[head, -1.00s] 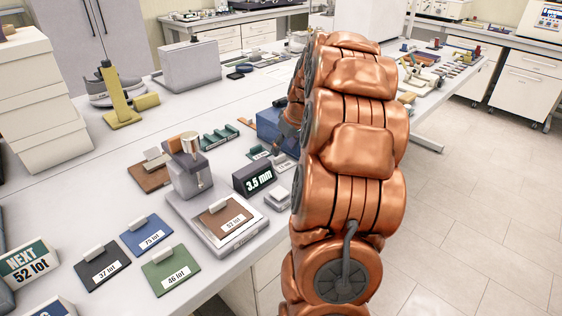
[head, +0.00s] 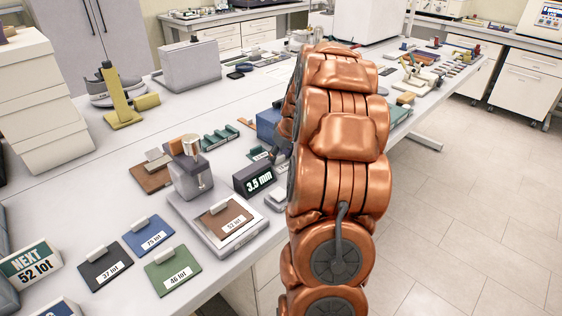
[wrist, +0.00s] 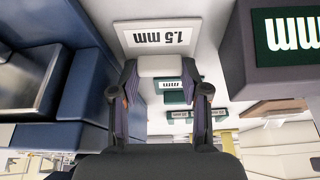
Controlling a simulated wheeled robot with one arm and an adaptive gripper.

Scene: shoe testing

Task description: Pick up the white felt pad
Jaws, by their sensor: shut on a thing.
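In the wrist view, my gripper (wrist: 160,73) is shut on the white felt pad (wrist: 160,64), a small pale block between its two dark fingers. The pad is beside a white plate marked 1.5 mm (wrist: 158,36); I cannot tell whether they touch. A small green label (wrist: 172,97) shows beyond the pad, between the fingers. In the head view my copper arm hides most of the gripper and the pad.
A dark block marked 3.5 mm (head: 254,179) stands near a grey gauge (head: 189,170) with a brown swatch (head: 222,217) on its base. A blue box (head: 267,124) is beside my arm. Swatches marked 37 lot (head: 101,270) and 46 lot (head: 172,275) lie at the front left.

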